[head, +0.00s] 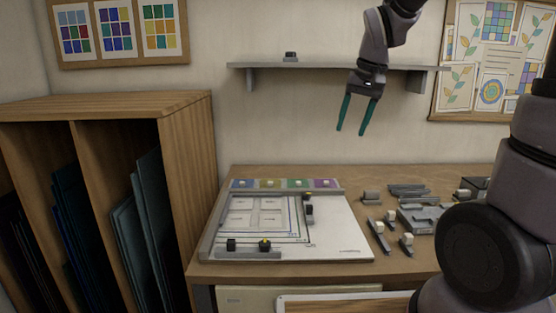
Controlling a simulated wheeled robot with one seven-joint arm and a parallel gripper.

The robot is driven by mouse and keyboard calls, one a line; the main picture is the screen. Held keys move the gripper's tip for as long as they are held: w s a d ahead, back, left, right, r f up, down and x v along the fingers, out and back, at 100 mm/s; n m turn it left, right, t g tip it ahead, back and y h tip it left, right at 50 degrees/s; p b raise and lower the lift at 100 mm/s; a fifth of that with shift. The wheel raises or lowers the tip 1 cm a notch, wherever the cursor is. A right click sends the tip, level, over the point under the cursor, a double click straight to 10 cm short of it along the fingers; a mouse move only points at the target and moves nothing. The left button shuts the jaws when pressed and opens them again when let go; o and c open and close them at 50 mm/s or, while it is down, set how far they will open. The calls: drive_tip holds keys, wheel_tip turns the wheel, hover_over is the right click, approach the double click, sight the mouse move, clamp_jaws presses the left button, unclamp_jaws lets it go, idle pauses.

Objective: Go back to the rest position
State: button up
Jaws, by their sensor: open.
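My gripper (357,116) hangs in the air in front of the wall, just below the grey shelf and above the back of the wooden desk (400,176). Its two green fingers point down and stand apart, with nothing between them. It touches nothing that I can see. My arm comes down from the top of the picture, and other links of it fill the right edge. They hide part of the desk's right side.
A white board (340,231) with a grey frame lies on the desk. Several small grey tools (392,217) lie right of it. A wall shelf (310,66) holds a small dark object (290,56). A wooden rack (184,140) with glass sheets stands left.

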drive_tip(key=s+d+r+m+t, duration=0.1)
drive_tip(key=s+d+r+t, duration=0.1)
drive_tip(key=s, duration=0.5)
drive_tip(key=s+d+r+m+t, duration=0.1)
drive_tip(key=s+d+r+t, duration=0.1)
drive_tip(key=s+r, duration=0.3)
drive_tip(key=s+d, duration=0.1)
drive_tip(key=s, duration=0.1)
drive_tip(key=shift+s+d+r, duration=0.2)
drive_tip(key=shift+s+d, duration=0.1)
drive_tip(key=shift+d, duration=0.05)
idle(1.0)
